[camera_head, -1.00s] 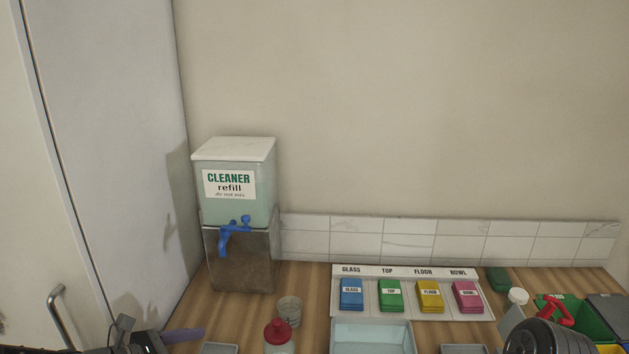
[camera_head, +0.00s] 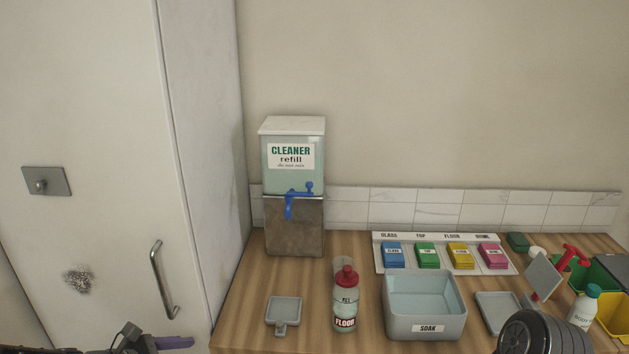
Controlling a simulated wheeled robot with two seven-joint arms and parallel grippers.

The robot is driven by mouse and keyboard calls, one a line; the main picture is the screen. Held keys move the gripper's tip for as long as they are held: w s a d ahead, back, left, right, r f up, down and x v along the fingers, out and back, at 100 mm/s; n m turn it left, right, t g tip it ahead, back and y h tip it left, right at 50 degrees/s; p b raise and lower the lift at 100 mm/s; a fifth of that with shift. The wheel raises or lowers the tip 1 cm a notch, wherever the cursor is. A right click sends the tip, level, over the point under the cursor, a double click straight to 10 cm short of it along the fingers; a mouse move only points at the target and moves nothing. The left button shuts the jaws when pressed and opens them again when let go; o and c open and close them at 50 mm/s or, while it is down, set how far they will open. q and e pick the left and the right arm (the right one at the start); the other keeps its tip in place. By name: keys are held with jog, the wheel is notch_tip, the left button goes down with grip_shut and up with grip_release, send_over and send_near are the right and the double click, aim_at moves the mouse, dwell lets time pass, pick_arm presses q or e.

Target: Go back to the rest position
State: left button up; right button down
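My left gripper (camera_head: 160,342) shows at the bottom left edge in front of the white cabinet, as dark parts with a purple finger. It is away from the counter items, and most of it is cut off, so its opening cannot be seen. A black ribbed part at the bottom right (camera_head: 545,334) looks like my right arm. Its fingers cannot be made out. A red-capped FLOOR bottle (camera_head: 345,303) stands upright on the wooden counter (camera_head: 240,318), clear of my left gripper.
The CLEANER refill dispenser (camera_head: 291,180) with a blue tap stands at the back. A SOAK basin (camera_head: 425,310), a small grey tray (camera_head: 284,311) and several coloured cloths (camera_head: 425,256) lie on the counter. A white bottle (camera_head: 583,308) and green and yellow bins (camera_head: 610,315) crowd the right.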

pick_arm(q)
jog(key=s+d+f+m+g+y, duration=0.1)
jog(key=s+f+m+g+y, duration=0.1)
jog(key=s+f+m, duration=0.35)
jog(key=s+f+m+g+y, duration=0.1)
jog(key=s+f+m+y, duration=0.15)
jog(key=f, duration=0.55)
jog(key=s+d+f+m+g+y, duration=0.1)
jog(key=s+f+m+g, duration=0.15)
jog(key=f+m, duration=0.35)
jog(key=s+d+f+m+g+h, duration=0.1)
jog(key=s+d+f+m, duration=0.3)
jog(key=s+d, duration=0.2)
jog(key=s+d+f+m+h, duration=0.1)
jog(key=s+d+f+m, duration=0.3)
jog(key=s+d, duration=0.3)
jog(key=d, duration=0.3)
jog(key=shift+g, duration=0.35)
